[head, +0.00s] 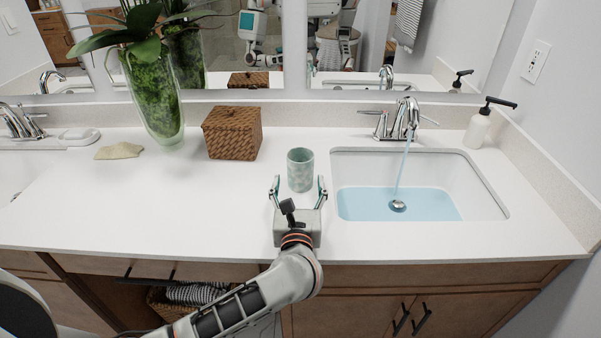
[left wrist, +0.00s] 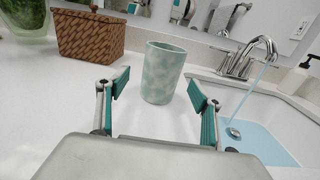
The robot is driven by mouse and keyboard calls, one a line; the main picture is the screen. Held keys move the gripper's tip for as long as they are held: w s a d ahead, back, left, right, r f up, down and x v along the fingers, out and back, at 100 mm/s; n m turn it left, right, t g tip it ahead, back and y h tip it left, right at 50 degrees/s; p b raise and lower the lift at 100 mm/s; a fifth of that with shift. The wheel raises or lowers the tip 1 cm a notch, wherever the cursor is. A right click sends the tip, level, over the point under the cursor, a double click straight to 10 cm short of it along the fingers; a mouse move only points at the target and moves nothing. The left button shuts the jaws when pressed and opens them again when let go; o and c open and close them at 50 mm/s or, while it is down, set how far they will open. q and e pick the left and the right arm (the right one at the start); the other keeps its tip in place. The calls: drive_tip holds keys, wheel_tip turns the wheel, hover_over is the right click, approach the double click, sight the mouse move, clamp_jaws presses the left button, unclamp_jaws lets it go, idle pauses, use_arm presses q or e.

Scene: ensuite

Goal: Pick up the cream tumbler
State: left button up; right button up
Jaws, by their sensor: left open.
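The tumbler (head: 300,168) stands upright on the white counter just left of the sink; it looks pale green with mottled cream patches. My left gripper (head: 298,184) is open and empty, on the near side of the tumbler, with its fingers pointing towards it. In the left wrist view the tumbler (left wrist: 164,70) stands just beyond and between the two spread fingertips (left wrist: 158,88), and neither finger visibly touches it. My right gripper is not directly in view.
The sink (head: 420,175) holds blue water under a running faucet (head: 405,118). A woven box (head: 232,133) and a glass plant vase (head: 155,100) stand behind left. A soap dispenser (head: 477,130) stands at right. The counter's left middle is clear.

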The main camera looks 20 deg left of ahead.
sight(301, 160)
use_arm(q)
drive_tip(key=x, duration=0.6)
drive_tip(key=shift+w+d+r+p, duration=0.1)
drive_tip(key=shift+w+p, duration=0.2)
drive_tip(key=shift+p, duration=0.05)
drive_tip(key=c, duration=1.4)
